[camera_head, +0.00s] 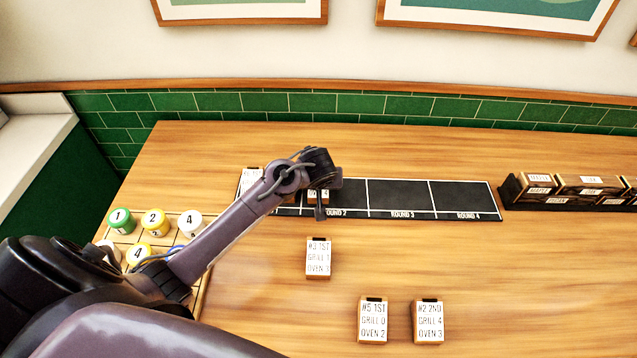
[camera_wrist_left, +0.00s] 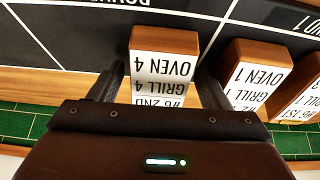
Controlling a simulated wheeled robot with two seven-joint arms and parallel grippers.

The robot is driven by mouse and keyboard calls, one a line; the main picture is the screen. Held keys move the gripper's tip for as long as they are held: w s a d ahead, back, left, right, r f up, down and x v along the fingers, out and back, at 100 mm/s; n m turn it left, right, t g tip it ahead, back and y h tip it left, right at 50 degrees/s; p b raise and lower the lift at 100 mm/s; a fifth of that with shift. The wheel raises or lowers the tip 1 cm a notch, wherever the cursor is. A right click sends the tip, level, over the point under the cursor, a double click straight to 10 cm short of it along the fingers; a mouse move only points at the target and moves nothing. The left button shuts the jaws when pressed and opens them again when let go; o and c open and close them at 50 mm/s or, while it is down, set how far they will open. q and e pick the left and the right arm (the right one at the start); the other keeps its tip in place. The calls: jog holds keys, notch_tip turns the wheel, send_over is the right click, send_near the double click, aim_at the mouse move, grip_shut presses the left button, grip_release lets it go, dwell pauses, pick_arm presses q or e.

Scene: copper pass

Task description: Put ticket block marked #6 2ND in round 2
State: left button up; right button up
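The ticket block marked #6 2ND, grill 4, oven 4 (camera_wrist_left: 165,72) is a wooden block with a white label, upside down in the left wrist view. It stands on the black round board (camera_head: 398,195), in the round 2 section, left of the white dividing line in the wrist view. In the head view my gripper mostly hides it; a small part of the block (camera_head: 325,196) shows. My left gripper (camera_wrist_left: 162,75) is around the block, with a finger on each side and small gaps visible, so it looks open. My right gripper is not in view.
Blocks stand in round 1, one reading grill 1, oven 1 (camera_wrist_left: 255,80). Loose blocks #3 1ST (camera_head: 318,258), #5 1ST (camera_head: 372,320) and #2 2ND (camera_head: 427,321) lie on the table. A black rack (camera_head: 512,190) holds blocks at right. Numbered round pieces (camera_head: 155,221) sit at left. Rounds 3 and 4 are empty.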

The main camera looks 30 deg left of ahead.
pick_arm(q)
jog(key=b+v, duration=0.1)
jog(key=v, duration=1.1)
jog(key=shift+r, duration=0.2)
